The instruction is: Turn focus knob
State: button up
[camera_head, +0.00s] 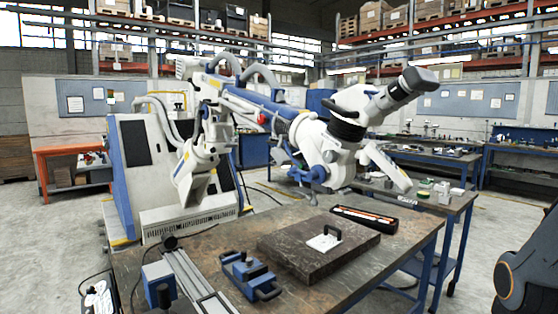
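A large white and blue microscope arm (245,100) reaches from its floor cabinet (145,165) out over the workbench. Its head (345,130) hangs above the far right part of the bench, with a grey-capped eyepiece (419,79) pointing up to the right. A black ribbed ring (348,122) sits on the head, and a small round knob-like part (329,156) shows lower on its side. I cannot tell which is the focus knob. A dark grey link of my arm with an orange ring shows at the lower right edge, apart from the microscope. My gripper is out of view.
The bench (330,298) holds a dark stone slab (290,255) with a handled white block (324,240), a blue clamp-like device (249,274), metal rails (195,280) and a black case (364,219). An orange table (68,150) stands at left. Floor at right is open.

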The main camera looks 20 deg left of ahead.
aim_at(330, 156)
jog(key=u, duration=0.7)
jog(key=i, duration=0.4)
